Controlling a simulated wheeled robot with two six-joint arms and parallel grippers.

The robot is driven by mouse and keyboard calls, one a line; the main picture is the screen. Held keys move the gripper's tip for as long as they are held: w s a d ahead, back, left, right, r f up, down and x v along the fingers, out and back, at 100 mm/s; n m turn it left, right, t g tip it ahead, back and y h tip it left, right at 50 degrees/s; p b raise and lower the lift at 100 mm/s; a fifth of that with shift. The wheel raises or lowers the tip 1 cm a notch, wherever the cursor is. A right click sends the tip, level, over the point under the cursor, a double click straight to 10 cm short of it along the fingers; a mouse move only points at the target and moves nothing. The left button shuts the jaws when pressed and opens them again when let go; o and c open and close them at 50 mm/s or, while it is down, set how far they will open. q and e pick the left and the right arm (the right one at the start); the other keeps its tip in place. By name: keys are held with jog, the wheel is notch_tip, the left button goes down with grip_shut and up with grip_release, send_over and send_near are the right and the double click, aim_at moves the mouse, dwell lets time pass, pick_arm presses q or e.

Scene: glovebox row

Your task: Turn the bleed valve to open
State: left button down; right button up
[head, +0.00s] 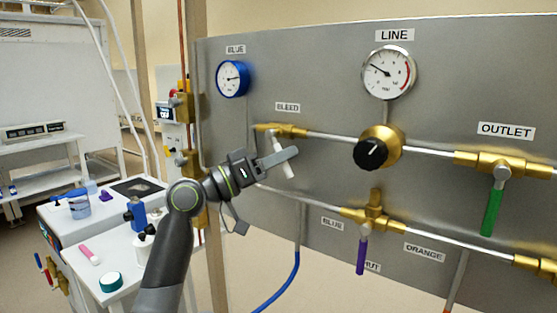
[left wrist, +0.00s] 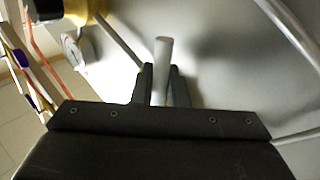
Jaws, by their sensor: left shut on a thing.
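The bleed valve (head: 284,130) is a brass fitting on the grey panel, under the BLEED label (head: 287,107). Its white lever (head: 288,170) hangs down from the fitting, with its lower end tilted a little to the right. My left gripper (head: 282,158) is shut on this lever. In the left wrist view the pale lever (left wrist: 162,55) stands between the two dark fingers of the left gripper (left wrist: 160,88). The fingers hide part of the lever. My right gripper is in neither view.
The panel (head: 330,80) also carries a blue gauge (head: 232,78), a LINE gauge (head: 388,72), a black-knobbed regulator (head: 372,152), a green-handled outlet valve (head: 491,208) and a purple-handled valve (head: 361,255). A white bench (head: 110,262) with small items stands at left.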

pick_arm(q)
jog(key=shift+d+n, duration=0.1)
jog(key=shift+n, duration=0.4)
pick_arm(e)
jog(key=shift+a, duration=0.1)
pick_arm(q)
jog(key=c, duration=1.5)
grip_release()
